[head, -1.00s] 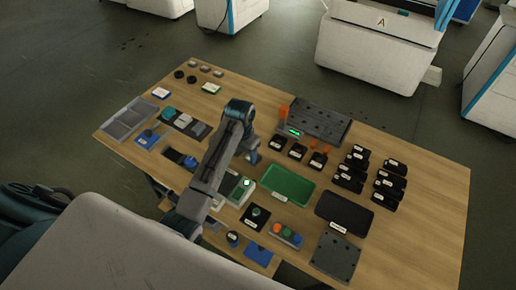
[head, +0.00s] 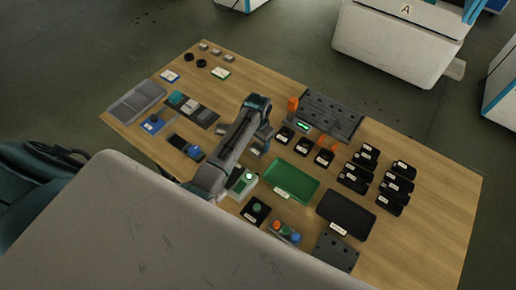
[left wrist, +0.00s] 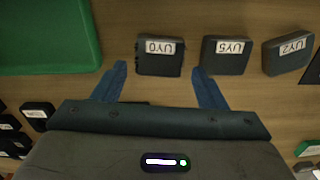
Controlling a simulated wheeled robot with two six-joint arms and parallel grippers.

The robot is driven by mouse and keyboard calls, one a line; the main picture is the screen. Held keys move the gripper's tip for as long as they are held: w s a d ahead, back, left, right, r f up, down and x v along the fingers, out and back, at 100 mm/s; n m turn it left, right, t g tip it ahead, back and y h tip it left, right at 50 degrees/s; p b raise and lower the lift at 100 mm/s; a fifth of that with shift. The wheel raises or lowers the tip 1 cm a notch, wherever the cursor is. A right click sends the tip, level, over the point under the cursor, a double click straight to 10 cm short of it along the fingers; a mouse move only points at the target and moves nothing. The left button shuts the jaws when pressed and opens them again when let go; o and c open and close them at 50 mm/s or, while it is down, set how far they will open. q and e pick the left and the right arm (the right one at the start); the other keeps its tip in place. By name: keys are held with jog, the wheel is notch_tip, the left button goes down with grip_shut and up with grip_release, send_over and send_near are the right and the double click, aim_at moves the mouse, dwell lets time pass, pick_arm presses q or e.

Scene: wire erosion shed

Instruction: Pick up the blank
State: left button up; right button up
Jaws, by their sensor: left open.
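Three labelled black blocks stand in a row near the green tray; in the left wrist view they are the left block (left wrist: 159,57), the middle block (left wrist: 226,55) and the right block (left wrist: 288,52). I cannot tell which piece is the blank. My left gripper (left wrist: 160,82) is open and empty, and the left block appears between its two blue fingers. How high the fingers are above it I cannot tell. In the head view my left gripper (head: 262,143) hangs over the table left of the row. My right gripper is not in view.
The green tray (head: 292,181) and a black tray (head: 346,214) lie on the wooden table. A grey fixture (head: 322,112) stands behind the row. More black blocks (head: 370,178) stand at the right. The table's right end is clear.

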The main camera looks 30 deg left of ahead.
aim_at(258, 149)
pick_arm(q)
notch_tip(258, 149, down, 3)
jog(key=shift+s+f+p, duration=0.1)
jog(key=shift+p, duration=0.35)
jog(key=shift+f, duration=0.3)
jog(key=c, duration=1.1)
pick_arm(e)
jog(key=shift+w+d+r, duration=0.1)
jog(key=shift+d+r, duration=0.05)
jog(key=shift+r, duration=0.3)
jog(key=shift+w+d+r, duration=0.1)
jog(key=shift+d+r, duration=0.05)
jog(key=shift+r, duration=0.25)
pick_arm(q)
jog(key=shift+r, duration=0.15)
